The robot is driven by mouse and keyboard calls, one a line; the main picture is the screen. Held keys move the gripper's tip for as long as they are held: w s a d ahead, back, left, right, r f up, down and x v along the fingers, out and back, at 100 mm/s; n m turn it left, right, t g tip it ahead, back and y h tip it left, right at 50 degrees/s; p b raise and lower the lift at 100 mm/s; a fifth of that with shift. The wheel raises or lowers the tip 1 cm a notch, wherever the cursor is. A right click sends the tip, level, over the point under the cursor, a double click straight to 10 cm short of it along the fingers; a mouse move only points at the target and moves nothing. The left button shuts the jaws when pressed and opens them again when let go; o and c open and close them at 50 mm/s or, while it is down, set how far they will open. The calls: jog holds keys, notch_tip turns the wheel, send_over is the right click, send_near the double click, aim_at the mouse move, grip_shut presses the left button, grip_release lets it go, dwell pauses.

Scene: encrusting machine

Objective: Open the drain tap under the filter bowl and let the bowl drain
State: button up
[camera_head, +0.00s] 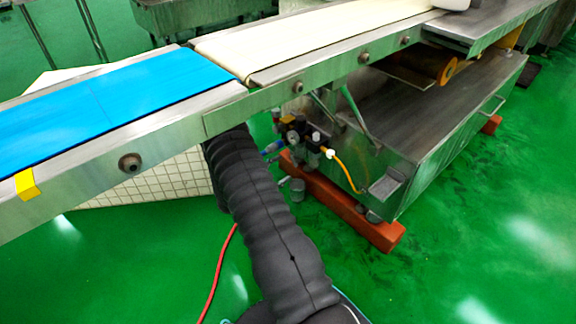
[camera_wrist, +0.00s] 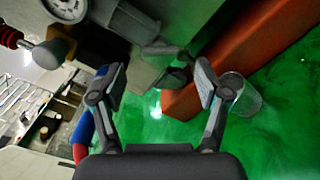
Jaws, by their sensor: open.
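In the wrist view, the filter bowl (camera_wrist: 132,22) appears as a grey rounded body at the top, near a pressure gauge. A small grey piece (camera_wrist: 160,47) beyond my fingertips looks like the drain tap; its setting cannot be told. My gripper (camera_wrist: 160,70) is open, with one finger on each side of the picture and nothing held between them. The small piece lies ahead of the gap, and I see no clear contact. In the head view, the filter assembly (camera_head: 294,133) sits under the conveyor; my arm hides my gripper there.
A clear cup (camera_wrist: 246,98) stands beyond my right finger; a grey container (camera_head: 297,187) shows below the assembly. An orange-red beam (camera_head: 350,215) lies alongside. A yellow hose (camera_head: 345,172) and blue hose (camera_wrist: 84,130) are close. The conveyor (camera_head: 230,118) is overhead. Green floor at right is clear.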

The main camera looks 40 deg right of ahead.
aim_at(295, 160)
jog(key=a, duration=0.7)
jog(key=shift+s+a, duration=0.3)
jog(key=shift+r, duration=0.15)
jog(key=c, duration=0.5)
jog(key=shift+a+r+p, duration=0.2)
jog(key=shift+p, duration=0.45)
jog(key=c, duration=0.3)
jog(key=d+n+p, duration=0.1)
jog(key=d+n, duration=0.3)
jog(key=n, duration=0.2)
jog(key=w+d+n, duration=0.1)
jog(key=d+n, duration=0.3)
jog(key=n, duration=0.2)
jog(key=d+n+p, duration=0.1)
jog(key=d+n, duration=0.3)
jog(key=n, duration=0.1)
jog(key=shift+w+f+n+p, duration=0.15)
jog(key=shift+n+p, duration=0.15)
jog(key=shift+n, duration=0.1)
